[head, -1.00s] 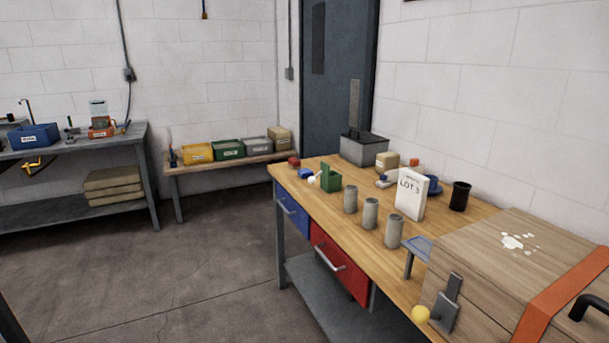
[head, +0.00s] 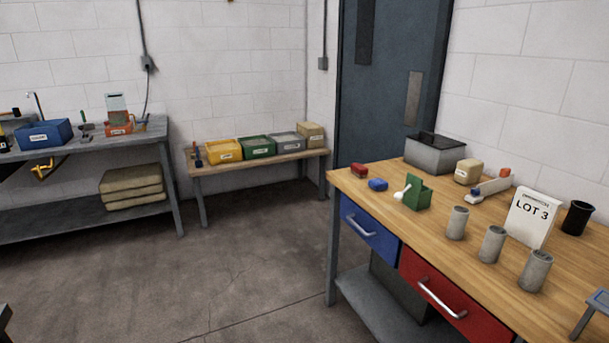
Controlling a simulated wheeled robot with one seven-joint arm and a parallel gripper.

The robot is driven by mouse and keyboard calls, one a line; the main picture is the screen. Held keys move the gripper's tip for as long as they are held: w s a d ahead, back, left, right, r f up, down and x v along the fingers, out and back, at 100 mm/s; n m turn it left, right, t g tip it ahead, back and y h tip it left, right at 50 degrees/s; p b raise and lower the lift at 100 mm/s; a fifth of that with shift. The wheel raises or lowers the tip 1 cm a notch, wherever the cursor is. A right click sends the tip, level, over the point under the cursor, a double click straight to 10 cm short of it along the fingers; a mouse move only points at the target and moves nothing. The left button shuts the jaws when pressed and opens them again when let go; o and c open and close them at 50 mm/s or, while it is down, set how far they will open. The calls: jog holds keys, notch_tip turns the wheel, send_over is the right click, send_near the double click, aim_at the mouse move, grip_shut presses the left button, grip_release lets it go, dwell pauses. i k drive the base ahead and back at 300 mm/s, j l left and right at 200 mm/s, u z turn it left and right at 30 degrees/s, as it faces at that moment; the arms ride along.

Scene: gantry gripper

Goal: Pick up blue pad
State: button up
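A small blue pad-like piece (head: 377,184) lies near the far left corner of the wooden workbench (head: 440,220) in the head view. It sits between a small red piece (head: 359,170) and a green holder (head: 416,194) with a white-tipped item (head: 402,192) at its left side. It is small in the picture, so I cannot be sure that it is the blue pad. My gripper is not in view.
Several grey cylinders, a LOT 3 sign (head: 532,216) and a black cup (head: 577,217) stand on the bench. A grey box (head: 434,154) stands at its back. A left bench holds a blue bin (head: 43,133). The floor (head: 230,260) between is clear.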

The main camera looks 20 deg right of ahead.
aim_at(378, 184)
jog(key=i+u, duration=0.1)
jog(key=i, duration=1.75)
